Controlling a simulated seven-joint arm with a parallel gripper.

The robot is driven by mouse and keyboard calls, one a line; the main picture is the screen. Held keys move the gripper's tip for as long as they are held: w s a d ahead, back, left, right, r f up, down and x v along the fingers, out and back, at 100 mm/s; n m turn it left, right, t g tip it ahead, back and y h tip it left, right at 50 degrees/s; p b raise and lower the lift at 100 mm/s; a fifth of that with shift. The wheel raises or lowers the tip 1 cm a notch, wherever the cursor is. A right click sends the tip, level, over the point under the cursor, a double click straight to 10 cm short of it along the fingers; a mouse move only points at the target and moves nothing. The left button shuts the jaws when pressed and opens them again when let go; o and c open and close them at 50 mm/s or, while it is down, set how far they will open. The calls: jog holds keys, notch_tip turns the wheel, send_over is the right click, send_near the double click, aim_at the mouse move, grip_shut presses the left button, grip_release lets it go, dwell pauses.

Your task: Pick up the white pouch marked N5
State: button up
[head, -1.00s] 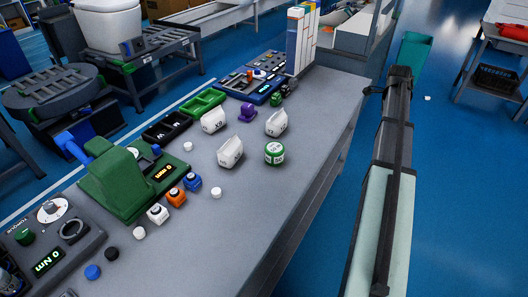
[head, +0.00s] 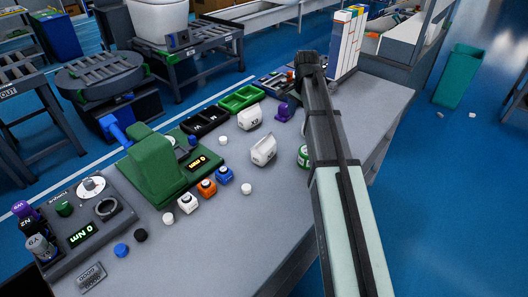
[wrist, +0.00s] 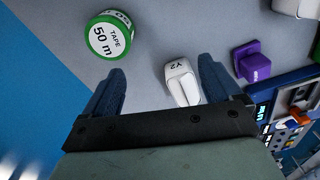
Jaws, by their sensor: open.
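My gripper (wrist: 162,70) is open and empty in the wrist view, above the bench. A white pouch (wrist: 181,82) whose mark reads Y2 lies between and beyond its fingers, nearer the right one. In the head view my arm hides that pouch. Another white pouch (head: 264,150) stands on the bench left of my arm; its mark is too small to read. A white pouch marked X9 (head: 250,117) stands behind it. I cannot read N5 on any pouch.
A green-and-white tape roll (wrist: 110,36) lies left of the Y2 pouch, and a purple block (wrist: 252,62) right of it. Green and black trays (head: 241,98), a green fixture (head: 157,168) and small coloured bottles (head: 207,188) stand left on the grey bench.

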aim_at(264, 145)
jog(key=s+a+n, duration=0.3)
jog(key=a+n, duration=0.1)
jog(key=a, duration=0.9)
jog(key=shift+g, duration=0.3)
notch_tip(264, 145, down, 8)
jog(key=shift+w+r, duration=0.1)
jog(key=shift+r, duration=0.1)
jog(key=shift+s+a+f, duration=0.1)
jog(key=shift+s+f, duration=0.05)
jog(key=shift+f, duration=1.15)
jog(key=shift+s+a+f, duration=0.1)
jog(key=shift+f, duration=1.2)
jog(key=shift+c, duration=0.2)
jog(key=c, duration=1)
jog(key=shift+r, duration=0.1)
jog(key=shift+c, duration=0.2)
